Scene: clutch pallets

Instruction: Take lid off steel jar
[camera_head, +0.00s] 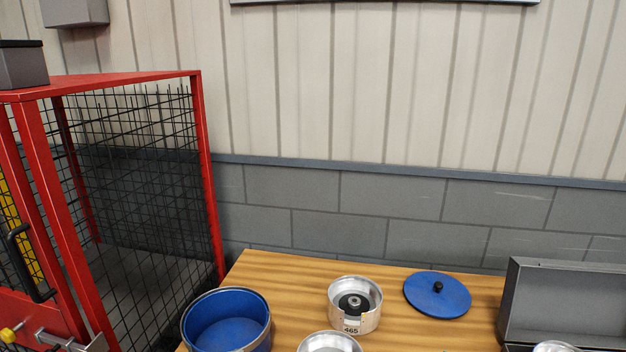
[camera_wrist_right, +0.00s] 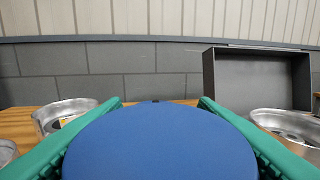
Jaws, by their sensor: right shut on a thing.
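An open steel jar (camera_head: 368,318) marked 465, with a dark part inside, stands on the wooden table; it seems to be the one at left in the right wrist view (camera_wrist_right: 52,122). A flat blue lid (camera_head: 437,295) with a black knob lies right of it. In the right wrist view my right gripper (camera_wrist_right: 160,103), with green fingers, is shut on a wide round blue disc (camera_wrist_right: 160,145) that looks like a lid. The disc hides what is under it, so I cannot tell whether it rests on a jar. Neither gripper shows in the head view.
An open blue round container (camera_head: 186,328) stands at the table's left. Another steel vessel (camera_head: 330,342) is at the front edge. A grey open box (camera_head: 512,300) stands at right, with a steel vessel (camera_head: 555,347) before it. A red mesh cage (camera_head: 208,180) stands left.

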